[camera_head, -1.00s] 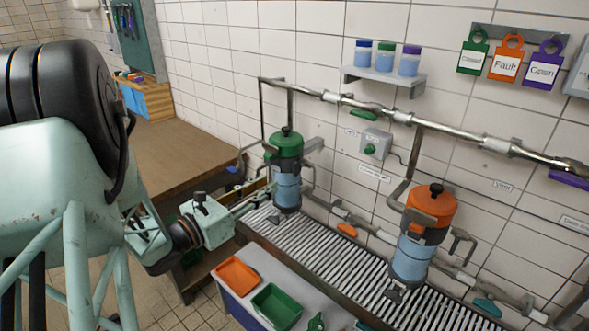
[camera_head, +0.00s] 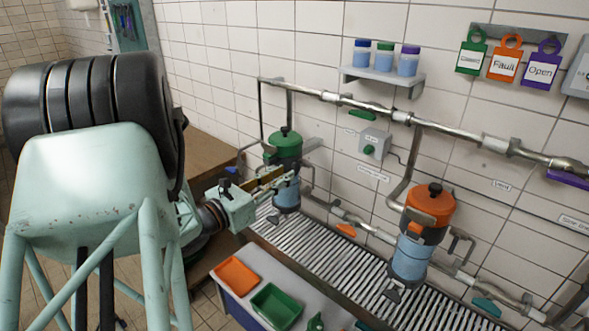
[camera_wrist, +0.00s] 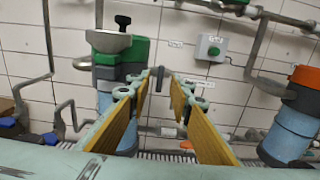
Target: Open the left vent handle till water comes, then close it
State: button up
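The left filter housing has a green head (camera_head: 284,140), a black top knob (camera_head: 286,129) and a blue bowl (camera_head: 287,198). In the wrist view its green head (camera_wrist: 110,73), black knob (camera_wrist: 122,22) and bowl show left of centre. My gripper (camera_head: 288,178) is in front of this housing and hides part of it. In the wrist view my gripper (camera_wrist: 161,84) is open, its two yellow-padded fingers apart with nothing clearly held between them. A blue lever (camera_head: 232,169) sits on a pipe to the left. I cannot tell which part is the left vent handle.
An orange-topped housing (camera_head: 430,205) stands to the right. A metal grating (camera_head: 335,258) runs below both. Orange (camera_head: 238,272) and green (camera_head: 277,304) trays are in front. A grey box with a green button (camera_head: 374,142) is on the wall, among pipes.

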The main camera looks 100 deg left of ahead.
aim_at(293, 169)
jog(key=shift+x, duration=3)
jog(key=shift+c, duration=0.9)
grip_shut()
